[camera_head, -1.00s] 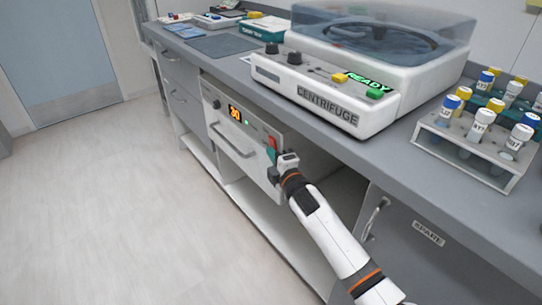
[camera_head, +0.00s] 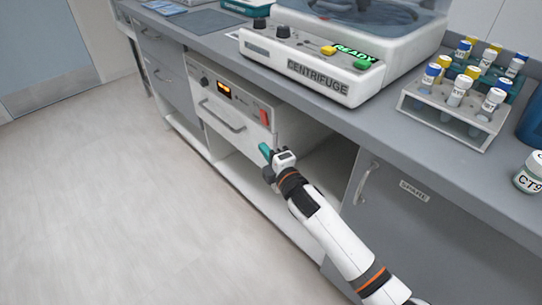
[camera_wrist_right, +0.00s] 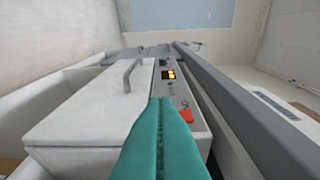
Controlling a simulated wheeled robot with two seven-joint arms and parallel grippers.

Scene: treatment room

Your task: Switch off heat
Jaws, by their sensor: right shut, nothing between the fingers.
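The heated drawer unit (camera_head: 237,113) is set under the counter, with a handle on its front and a control strip above it. Its orange display (camera_head: 224,88) is lit, but I cannot read it. The red switch (camera_head: 265,115) is at the strip's right end; its position is unclear. My right gripper (camera_head: 266,152), with teal fingers, is shut and empty, below and apart from the switch. In the right wrist view the shut fingers (camera_wrist_right: 160,130) point along the drawer front, with the red switch (camera_wrist_right: 186,116) just right of them and the display (camera_wrist_right: 168,75) beyond.
On the counter stand a centrifuge (camera_head: 318,80), a rack (camera_head: 452,110) of capped tubes and a labelled jar (camera_head: 530,175). A cabinet door marked SPARE (camera_head: 400,210) is right of my arm. Open shelf space lies below the drawer; the floor (camera_head: 90,210) at left is clear.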

